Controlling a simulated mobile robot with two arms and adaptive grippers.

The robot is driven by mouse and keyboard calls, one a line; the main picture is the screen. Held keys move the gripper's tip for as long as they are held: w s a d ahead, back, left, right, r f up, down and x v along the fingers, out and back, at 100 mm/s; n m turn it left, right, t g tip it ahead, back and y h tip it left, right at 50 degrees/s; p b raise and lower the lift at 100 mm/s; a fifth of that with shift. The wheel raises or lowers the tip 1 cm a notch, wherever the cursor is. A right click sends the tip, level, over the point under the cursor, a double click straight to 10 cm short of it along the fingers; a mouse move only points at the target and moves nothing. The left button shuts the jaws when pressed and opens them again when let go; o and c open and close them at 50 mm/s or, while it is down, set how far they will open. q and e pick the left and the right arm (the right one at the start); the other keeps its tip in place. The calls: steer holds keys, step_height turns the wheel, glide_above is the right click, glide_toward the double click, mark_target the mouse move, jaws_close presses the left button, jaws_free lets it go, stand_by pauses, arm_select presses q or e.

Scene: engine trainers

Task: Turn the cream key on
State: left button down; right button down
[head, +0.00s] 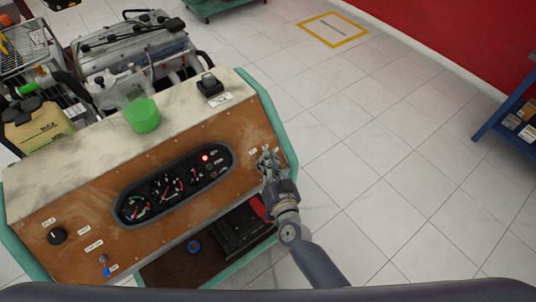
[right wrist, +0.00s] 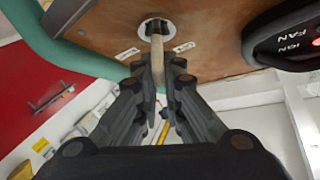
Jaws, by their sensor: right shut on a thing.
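The cream key (right wrist: 157,62) sits in a round lock with a pale ring and dark centre on the brown wooden panel (right wrist: 215,45), and shows in the right wrist view. My right gripper (head: 266,158) is at the right end of the panel. In the right wrist view its fingers (right wrist: 157,98) are shut on the key from both sides. Small white labels flank the lock; I cannot read them. In the head view the gripper covers most of the key. My left gripper is not in view.
The dark gauge cluster (head: 175,184), with a lit red lamp, lies left of the gripper. A black knob (head: 57,236) is at the panel's far left. A green cap (head: 142,114) and a black switch box (head: 210,85) stand on top. Open tiled floor lies right.

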steer(key=shift+d+m+h+p, duration=0.1)
steer(key=shift+m+h+p, duration=0.5)
steer(key=shift+m, duration=0.3)
steer(key=shift+f, duration=0.1)
steer(key=c, duration=1.7)
jaws_free()
steer(key=shift+s, duration=0.1)
steer(key=v, duration=1.2)
